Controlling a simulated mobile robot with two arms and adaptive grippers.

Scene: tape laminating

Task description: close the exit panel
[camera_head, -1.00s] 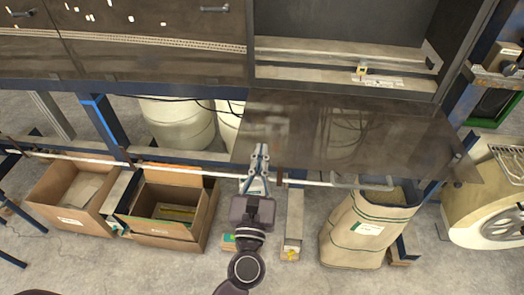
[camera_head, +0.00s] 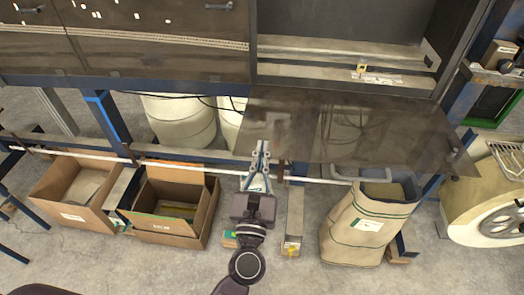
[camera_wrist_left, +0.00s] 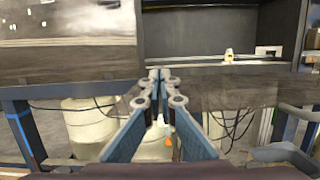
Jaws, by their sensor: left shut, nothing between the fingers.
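The exit panel (camera_head: 375,128) is a dark, see-through flap, hinged along the lower edge of the machine's right-hand opening. It stands open, sticking outward, and also shows in the left wrist view (camera_wrist_left: 235,95). My left gripper (camera_head: 262,147) is shut and empty. Its fingertips overlap the panel's near left corner in the head view; I cannot tell whether they touch it. In the wrist view the closed fingertips (camera_wrist_left: 159,76) show in front of the machine beside the panel's left part. My right gripper is not in view.
Closed dark panels (camera_head: 150,45) lie left of the opening. Below stand cardboard boxes (camera_head: 170,232), a paper sack (camera_head: 365,235) and pale barrels (camera_head: 180,120). A long pale rail (camera_head: 205,172) runs close behind my left gripper. A large reel (camera_head: 500,215) stands at right.

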